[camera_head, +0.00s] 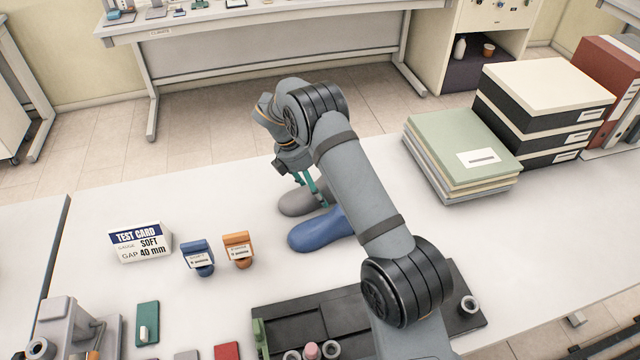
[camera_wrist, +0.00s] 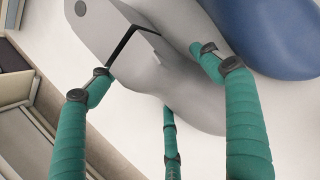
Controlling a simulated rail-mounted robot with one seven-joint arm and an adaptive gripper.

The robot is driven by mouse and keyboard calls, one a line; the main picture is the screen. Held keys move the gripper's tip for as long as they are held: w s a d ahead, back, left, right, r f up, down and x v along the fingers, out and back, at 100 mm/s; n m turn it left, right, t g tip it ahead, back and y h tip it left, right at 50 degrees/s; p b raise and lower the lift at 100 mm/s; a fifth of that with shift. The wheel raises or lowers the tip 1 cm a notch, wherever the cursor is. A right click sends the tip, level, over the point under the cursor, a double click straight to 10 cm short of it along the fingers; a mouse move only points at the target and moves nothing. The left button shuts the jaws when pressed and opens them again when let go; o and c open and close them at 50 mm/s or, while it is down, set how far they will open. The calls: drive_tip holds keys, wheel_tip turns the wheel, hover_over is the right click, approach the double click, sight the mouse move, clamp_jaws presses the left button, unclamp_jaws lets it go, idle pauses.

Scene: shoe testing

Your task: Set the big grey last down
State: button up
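The big grey last (camera_head: 297,203) is at the table, just behind a blue last (camera_head: 318,233) in the head view. My gripper (camera_head: 312,187) is above it, its green fingers reaching down around it. In the wrist view the grey last (camera_wrist: 188,88), with a dark groove in its top part, lies between my fingers (camera_wrist: 155,70). The fingertips bend inward and appear to press on its sides. The blue last (camera_wrist: 275,35) is close beside it at the upper right. My arm hides part of both lasts in the head view. I cannot tell whether the grey last's underside touches the table.
A test card (camera_head: 140,243) and blue (camera_head: 197,258) and orange (camera_head: 238,249) labelled pieces stand to the left. A dark tray (camera_head: 330,318) lies in front. Folders (camera_head: 460,150) and boxes (camera_head: 540,90) stand at the right.

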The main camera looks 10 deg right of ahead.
drive_tip(key=shift+o, duration=1.4)
drive_tip(key=shift+r, duration=0.1)
drive_tip(key=v, duration=1.2)
